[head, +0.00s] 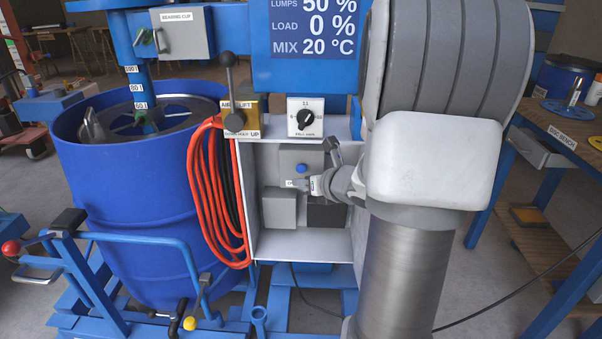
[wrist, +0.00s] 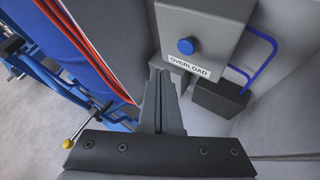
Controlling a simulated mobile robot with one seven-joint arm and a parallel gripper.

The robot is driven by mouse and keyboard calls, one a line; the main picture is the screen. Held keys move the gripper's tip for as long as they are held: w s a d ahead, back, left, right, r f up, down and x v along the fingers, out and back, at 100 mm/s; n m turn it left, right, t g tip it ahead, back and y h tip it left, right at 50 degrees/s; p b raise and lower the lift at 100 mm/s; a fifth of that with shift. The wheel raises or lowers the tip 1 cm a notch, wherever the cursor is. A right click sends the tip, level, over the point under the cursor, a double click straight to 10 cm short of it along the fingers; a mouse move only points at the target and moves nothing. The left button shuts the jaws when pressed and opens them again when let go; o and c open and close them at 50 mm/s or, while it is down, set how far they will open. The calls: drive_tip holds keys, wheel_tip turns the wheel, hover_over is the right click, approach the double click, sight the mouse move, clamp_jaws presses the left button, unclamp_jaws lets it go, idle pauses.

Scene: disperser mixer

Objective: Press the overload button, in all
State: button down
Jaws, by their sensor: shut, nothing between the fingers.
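The overload button is a round blue button (head: 302,169) on a grey box inside the open cabinet. In the wrist view the blue button (wrist: 186,46) stands above a white OVERLOAD label (wrist: 188,66). My gripper (head: 309,185) is just below the button in the head view, in front of the box. In the wrist view my gripper (wrist: 160,73) has its fingers together and empty. Their tips appear below and left of the button and label, apart from the button. I cannot tell the exact gap to the box.
The cabinet's side wall (head: 247,205) and coiled orange hose (head: 205,190) are left of my gripper. A black dial (head: 306,120) and a lever valve (head: 235,120) are above. Grey and black boxes (head: 279,208) sit lower inside. A blue drum (head: 120,210) stands left.

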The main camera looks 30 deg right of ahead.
drive_tip(key=shift+s+a, duration=0.65)
drive_tip(key=shift+s, duration=0.2)
idle(0.3)
